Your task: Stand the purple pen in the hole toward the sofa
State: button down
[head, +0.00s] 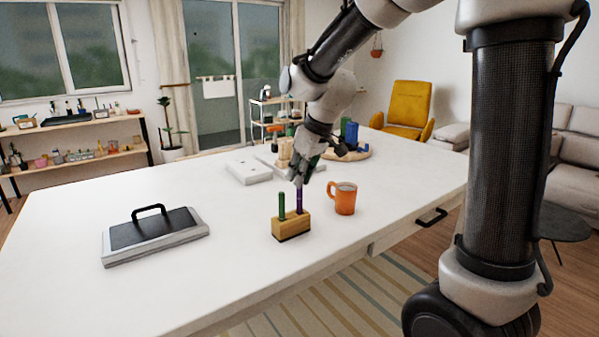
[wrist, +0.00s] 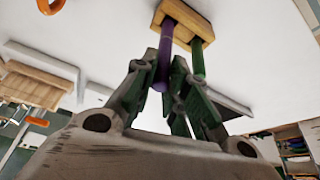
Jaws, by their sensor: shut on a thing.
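The purple pen (head: 299,198) is upright at the right-hand, sofa-side end of the wooden pen block (head: 291,228). Its lower end meets the block's top; how deep it sits in the hole cannot be told. It also shows in the wrist view (wrist: 165,52), reaching the block (wrist: 188,14). My gripper (head: 303,176) is above the block, shut on the pen's upper part. The gripper's fingers show in the wrist view (wrist: 163,72) on both sides of the pen. A green pen (head: 282,206) stands upright in the block's left-hand end.
An orange mug (head: 344,198) stands close to the right of the block. A black-and-grey tray with a handle (head: 155,238) lies to the left. White boards and a round wooden tray (head: 352,153) are behind. The sofa (head: 578,175) is far right. The white table's front left is clear.

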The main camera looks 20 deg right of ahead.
send_over(300, 214)
jog(key=shift+w+d+f, duration=0.1)
jog(key=shift+w+f, duration=0.1)
jog(key=shift+f, duration=0.85)
jog(key=shift+w+f, duration=0.2)
jog(key=shift+f, duration=0.85)
jog(key=c, duration=1.3)
grip_release()
jog(key=shift+c, duration=0.2)
jog(key=shift+r, duration=0.15)
jog(key=v, duration=1.1)
jog(key=shift+r, duration=0.4)
jog(key=shift+s, duration=0.1)
